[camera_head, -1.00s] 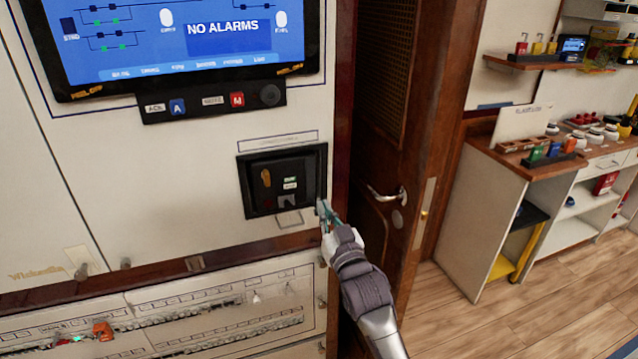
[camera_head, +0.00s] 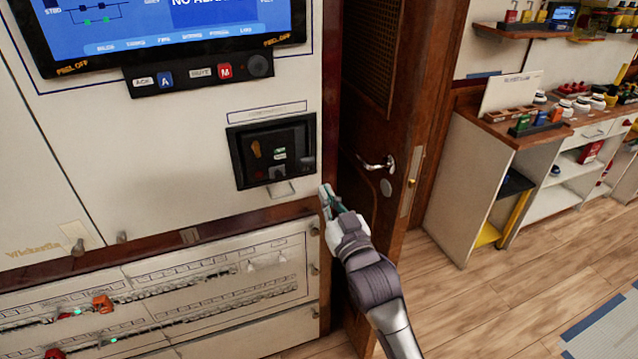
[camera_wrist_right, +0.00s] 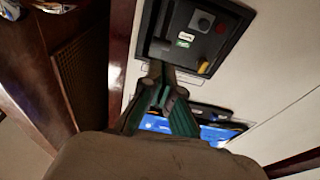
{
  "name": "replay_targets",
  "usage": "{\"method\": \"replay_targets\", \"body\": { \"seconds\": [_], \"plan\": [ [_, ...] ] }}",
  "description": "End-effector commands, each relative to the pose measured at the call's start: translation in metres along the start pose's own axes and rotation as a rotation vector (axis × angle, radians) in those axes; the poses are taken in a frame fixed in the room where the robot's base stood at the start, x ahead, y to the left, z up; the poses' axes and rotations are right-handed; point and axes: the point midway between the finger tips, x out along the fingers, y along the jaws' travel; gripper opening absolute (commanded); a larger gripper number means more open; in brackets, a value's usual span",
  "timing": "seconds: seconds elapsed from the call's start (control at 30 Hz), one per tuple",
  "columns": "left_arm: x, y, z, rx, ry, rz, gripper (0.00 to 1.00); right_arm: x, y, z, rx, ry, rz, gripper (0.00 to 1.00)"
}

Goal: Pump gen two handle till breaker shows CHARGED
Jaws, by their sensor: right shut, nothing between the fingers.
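The breaker (camera_head: 240,160) is a black recessed unit in the white cabinet front. It has an orange-brown handle (camera_head: 256,150) at its left and a small green-and-white indicator (camera_head: 280,154), too small to read. The breaker also shows in the right wrist view (camera_wrist_right: 160,48), with its handle (camera_wrist_right: 203,66) and indicator (camera_wrist_right: 185,38). My right gripper (camera_head: 325,190) is just right of and below the breaker's lower right corner, apart from the handle. It is shut and empty; its fingertips (camera_wrist_right: 160,70) show below the breaker in the wrist view. My left gripper is not in view.
A screen (camera_head: 170,25) and a button strip (camera_head: 200,74) sit above the breaker. Breaker rows (camera_head: 160,300) lie below. A brown wooden door (camera_head: 385,130) with a metal lever stands close right of my right gripper. Open floor (camera_head: 500,290) lies right.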

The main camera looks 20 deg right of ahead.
Motion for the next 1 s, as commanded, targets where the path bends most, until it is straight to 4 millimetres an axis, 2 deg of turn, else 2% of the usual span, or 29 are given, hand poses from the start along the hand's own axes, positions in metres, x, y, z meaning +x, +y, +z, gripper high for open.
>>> {"method": "replay_targets", "body": {
  "seconds": [0.1, 0.23, 1.0],
  "plan": [
    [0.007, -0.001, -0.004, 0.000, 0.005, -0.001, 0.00, -0.016, 0.000, 0.005, 0.000, 0.001, 0.000, 0.00],
    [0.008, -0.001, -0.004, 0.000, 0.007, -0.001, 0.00, -0.024, 0.000, 0.005, 0.000, 0.003, 0.000, 0.00],
    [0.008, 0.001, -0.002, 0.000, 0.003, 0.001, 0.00, -0.026, 0.000, 0.004, 0.000, 0.004, 0.000, 0.00]
  ]
}}
